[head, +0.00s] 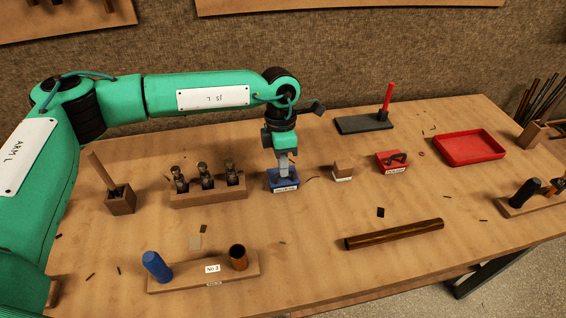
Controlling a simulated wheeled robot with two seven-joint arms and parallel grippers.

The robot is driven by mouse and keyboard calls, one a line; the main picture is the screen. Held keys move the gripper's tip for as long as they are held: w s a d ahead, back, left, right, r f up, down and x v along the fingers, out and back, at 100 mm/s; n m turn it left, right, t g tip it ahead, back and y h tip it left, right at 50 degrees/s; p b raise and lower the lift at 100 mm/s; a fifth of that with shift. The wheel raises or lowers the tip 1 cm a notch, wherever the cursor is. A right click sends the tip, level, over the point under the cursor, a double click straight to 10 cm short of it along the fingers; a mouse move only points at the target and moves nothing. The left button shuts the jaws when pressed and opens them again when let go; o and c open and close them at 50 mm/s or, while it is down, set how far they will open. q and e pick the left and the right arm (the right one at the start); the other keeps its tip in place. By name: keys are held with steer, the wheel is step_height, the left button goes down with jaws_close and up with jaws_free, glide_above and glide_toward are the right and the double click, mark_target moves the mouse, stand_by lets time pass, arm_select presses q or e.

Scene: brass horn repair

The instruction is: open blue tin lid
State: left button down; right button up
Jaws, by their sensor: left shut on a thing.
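The blue tin (282,182) stands on the workbench near its middle, with a small white label on its front. My left gripper (283,166) points straight down onto the top of the tin. It is shut on the tin's lid, as far as I can see; the fingers hide most of the lid. The lid looks to be down on the tin, but I cannot tell whether there is a gap. My right gripper is not in view.
A wooden block with several metal pieces (207,185) stands left of the tin. A dark rod (394,234) lies in front. Bench space before the tin is clear.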

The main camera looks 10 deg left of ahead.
arm_select(q)
steer(key=shift+w, duration=0.1)
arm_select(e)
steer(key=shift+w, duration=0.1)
